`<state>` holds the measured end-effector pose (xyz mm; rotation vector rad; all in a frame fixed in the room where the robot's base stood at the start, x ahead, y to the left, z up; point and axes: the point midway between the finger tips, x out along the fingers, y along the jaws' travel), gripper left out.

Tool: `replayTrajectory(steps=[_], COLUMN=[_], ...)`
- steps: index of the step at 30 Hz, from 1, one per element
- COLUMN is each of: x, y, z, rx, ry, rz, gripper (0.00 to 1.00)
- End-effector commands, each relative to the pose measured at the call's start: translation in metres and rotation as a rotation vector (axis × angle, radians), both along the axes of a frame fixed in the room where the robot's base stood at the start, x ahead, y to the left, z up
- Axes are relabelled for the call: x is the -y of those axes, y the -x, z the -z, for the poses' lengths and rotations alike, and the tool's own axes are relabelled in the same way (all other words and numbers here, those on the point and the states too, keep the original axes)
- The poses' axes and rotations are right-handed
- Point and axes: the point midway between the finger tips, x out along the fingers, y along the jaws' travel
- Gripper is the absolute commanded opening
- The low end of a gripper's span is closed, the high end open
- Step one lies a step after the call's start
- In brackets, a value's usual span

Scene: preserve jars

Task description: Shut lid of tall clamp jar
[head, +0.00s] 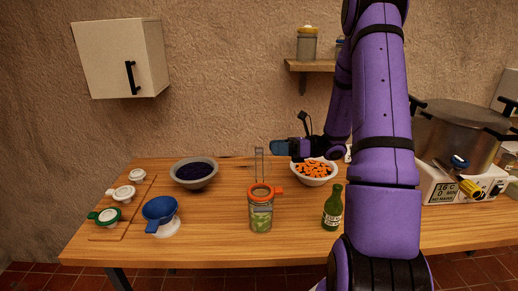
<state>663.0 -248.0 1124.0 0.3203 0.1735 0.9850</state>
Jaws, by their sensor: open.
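The tall clamp jar (261,213) stands near the middle of the table in the head view. It is clear glass with green contents and an orange ring around its mouth. Its lid (260,164) is raised, standing roughly upright at the back of the mouth. An orange tab sticks out to the right of the ring. My gripper (279,148) is open, with blue fingertips pointing left, just right of the raised lid's upper part. It appears empty. I cannot tell whether it touches the lid.
A green bottle (332,207) stands right of the jar, and a bowl of orange pieces (314,181) behind it. A large pot (458,142) stands right. The table front is clear.

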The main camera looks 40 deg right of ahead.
Motion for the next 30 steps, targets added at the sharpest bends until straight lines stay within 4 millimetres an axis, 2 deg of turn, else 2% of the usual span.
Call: replayTrajectory(steps=[3,10,23,30], x=[-0.019,-0.042,-0.048,-0.048], y=[-0.011,-0.027,-0.031,-0.031], z=[0.0,0.0,0.0,0.0], rx=[0.0,0.001,-0.001,0.0], ry=[0.001,0.001,0.001,0.001], rz=[-0.004,-0.002,0.0,0.0], gripper=[0.56,0.56,0.56,0.01])
